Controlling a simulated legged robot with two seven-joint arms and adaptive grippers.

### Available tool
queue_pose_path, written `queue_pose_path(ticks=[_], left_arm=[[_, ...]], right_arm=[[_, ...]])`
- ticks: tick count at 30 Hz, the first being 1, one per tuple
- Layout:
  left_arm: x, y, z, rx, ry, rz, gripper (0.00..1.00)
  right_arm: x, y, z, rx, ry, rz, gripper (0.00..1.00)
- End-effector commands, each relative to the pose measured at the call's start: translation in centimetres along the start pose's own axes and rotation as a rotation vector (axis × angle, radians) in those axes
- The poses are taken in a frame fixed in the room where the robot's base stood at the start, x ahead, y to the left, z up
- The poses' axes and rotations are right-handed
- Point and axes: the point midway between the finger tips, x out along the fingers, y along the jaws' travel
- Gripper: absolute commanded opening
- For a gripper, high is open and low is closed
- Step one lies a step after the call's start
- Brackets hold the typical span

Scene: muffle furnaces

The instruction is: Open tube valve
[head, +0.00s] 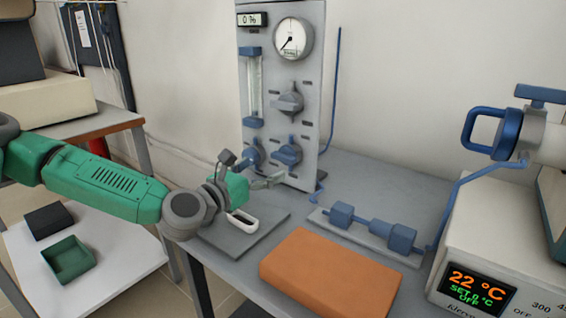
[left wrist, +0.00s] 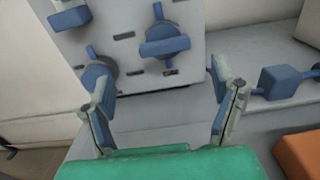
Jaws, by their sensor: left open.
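A grey panel (head: 275,75) stands at the back of the bench. Low on it are two blue valve knobs, a right one (head: 288,152) and a left one (head: 253,157). In the left wrist view the right knob (left wrist: 165,42) is ahead, and the left knob (left wrist: 97,72) is partly hidden behind a finger. My left gripper (head: 257,170) is open and empty, in front of the panel's lower part. Its spread fingers also show in the left wrist view (left wrist: 159,82). A blue-handled fitting (head: 487,130) sits on the tube end at the right. I cannot tell which is the tube valve.
An orange block (head: 330,274) lies at the bench front. A blue pipe assembly (head: 372,230) lies behind it. A furnace controller (head: 490,255) showing 22 °C stands at the right. A grey mat (head: 235,240) with a white tray (head: 243,222) lies below my gripper.

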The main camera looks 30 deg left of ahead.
Motion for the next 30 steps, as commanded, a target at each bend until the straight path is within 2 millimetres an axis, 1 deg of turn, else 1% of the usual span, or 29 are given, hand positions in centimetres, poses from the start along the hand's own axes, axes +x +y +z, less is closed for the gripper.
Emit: queue_pose_path(ticks=[1, 3, 6, 10, 15, 24, 26, 27, 28, 29, 30], left_arm=[[1.2, -0.1, -0.1, 0.007, -0.001, -0.002, 0.79], [2.7, -0.3, 0.0, 0.007, -0.002, -0.002, 0.79], [4.5, -0.4, 0.0, 0.008, -0.001, -0.003, 0.79], [6.2, -0.4, 0.0, 0.006, 0.0, -0.002, 0.79], [7.3, 0.0, 0.0, 0.001, 0.0, -0.001, 0.79], [7.5, 0.0, 0.0, 0.001, 0.0, -0.001, 0.79], [7.5, -0.1, 0.1, 0.001, 0.0, -0.001, 0.58], [7.5, -0.1, 0.1, 0.002, 0.0, -0.001, 0.44], [7.5, -0.2, 0.1, 0.003, 0.0, 0.0, 0.34], [7.5, -0.2, 0.1, 0.003, 0.0, 0.001, 0.29], [7.5, -0.1, 0.1, 0.003, -0.001, 0.001, 0.29]], right_arm=[[0.4, 0.0, 0.0, 0.0, 0.0, 0.0, 0.4], [0.6, 0.0, 0.0, 0.0, 0.0, 0.0, 0.4], [0.9, 0.0, 0.0, 0.0, 0.0, 0.0, 0.4], [1.1, 0.0, 0.1, 0.001, 0.0, 0.0, 0.4], [1.3, 0.0, 0.1, 0.001, 0.0, 0.0, 0.4], [1.3, 0.0, 0.1, 0.0, 0.0, 0.0, 0.4], [1.3, 0.0, 0.1, 0.0, 0.0, 0.0, 0.4], [1.3, 0.0, 0.1, 0.0, 0.0, 0.0, 0.4], [1.3, 0.0, 0.1, 0.0, 0.0, 0.0, 0.4], [1.3, 0.0, 0.1, 0.0, 0.0, 0.0, 0.4], [1.3, 0.0, 0.1, 0.0, 0.0, 0.0, 0.4]])
